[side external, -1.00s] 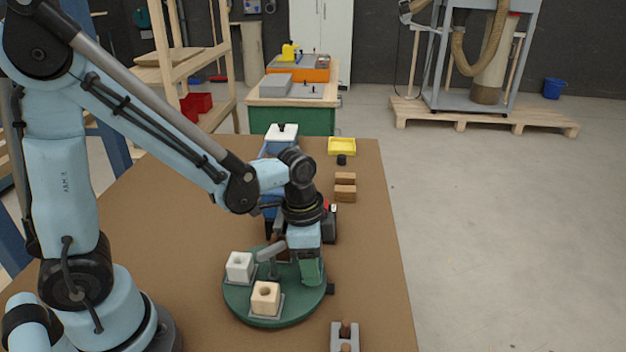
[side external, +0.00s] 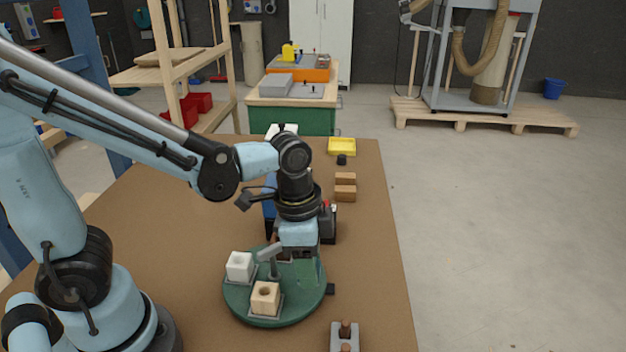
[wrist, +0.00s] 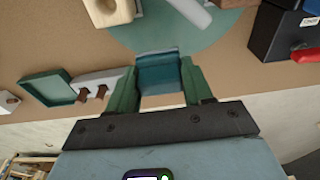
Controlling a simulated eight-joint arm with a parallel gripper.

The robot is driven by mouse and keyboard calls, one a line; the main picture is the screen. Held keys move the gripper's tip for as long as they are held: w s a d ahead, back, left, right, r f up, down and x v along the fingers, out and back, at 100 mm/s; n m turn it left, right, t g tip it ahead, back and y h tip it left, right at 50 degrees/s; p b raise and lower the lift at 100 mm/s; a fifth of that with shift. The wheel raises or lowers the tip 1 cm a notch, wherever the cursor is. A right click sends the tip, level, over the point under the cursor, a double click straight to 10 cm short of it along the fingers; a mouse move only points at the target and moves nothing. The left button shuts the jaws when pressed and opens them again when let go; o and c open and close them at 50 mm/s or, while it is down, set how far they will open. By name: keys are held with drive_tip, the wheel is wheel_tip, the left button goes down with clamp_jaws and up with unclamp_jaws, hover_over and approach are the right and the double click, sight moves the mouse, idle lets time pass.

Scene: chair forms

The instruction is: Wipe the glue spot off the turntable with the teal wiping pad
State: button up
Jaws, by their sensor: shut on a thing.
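The round green turntable (side external: 240,306) lies on the brown table; part of it shows pale green in the wrist view (wrist: 212,35). A white block (side external: 240,266) and a light wooden block with a hole (side external: 265,297) stand on it. My gripper (side external: 310,275) is over the turntable's right part. In the wrist view my gripper (wrist: 158,76) has its green fingers shut on the teal wiping pad (wrist: 158,68). I cannot tell whether the pad touches the turntable. The pad is not distinct in the side view. I cannot make out the glue spot in either view.
A grey clamp arm (side external: 270,252) rises between the blocks and my gripper. A grey holder with brown pegs (side external: 344,338) stands at the front right.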

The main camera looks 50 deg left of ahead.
drive_tip(key=shift+r, duration=2)
